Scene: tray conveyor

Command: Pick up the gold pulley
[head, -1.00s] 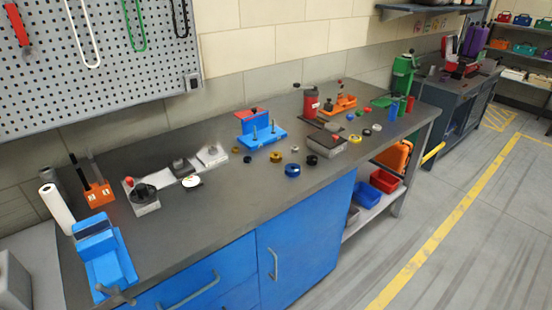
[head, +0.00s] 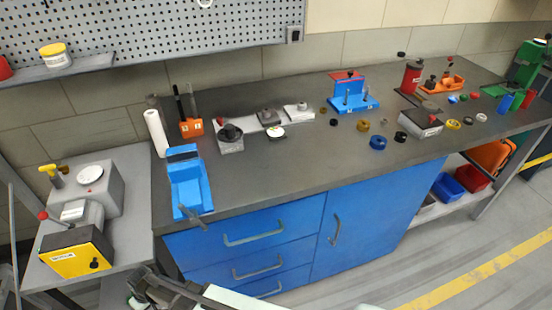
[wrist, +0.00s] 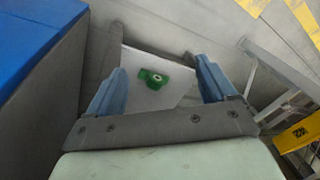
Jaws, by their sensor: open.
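The gold pulley (head: 363,125) appears to be the small dark-yellow ring lying on the grey workbench (head: 290,175), left of a blue ring (head: 378,142) and in front of the blue fixture (head: 353,97). A brighter yellow ring (head: 453,124) lies further right. My gripper (wrist: 160,83) is open in the wrist view, with its two blue-grey fingers apart and nothing held. It points down beside the blue cabinet, away from the pulley, which does not show in that view. In the head view, part of my arm shows at the bottom edge, low in front of the bench.
A green piece (wrist: 153,79) on a pale surface shows between the fingers, apparently beyond them. A blue holder (head: 188,185), a white roll (head: 156,133) and a grey block with a black knob (head: 230,138) stand on the bench's left part. A yellow-fronted machine (head: 77,257) stands left.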

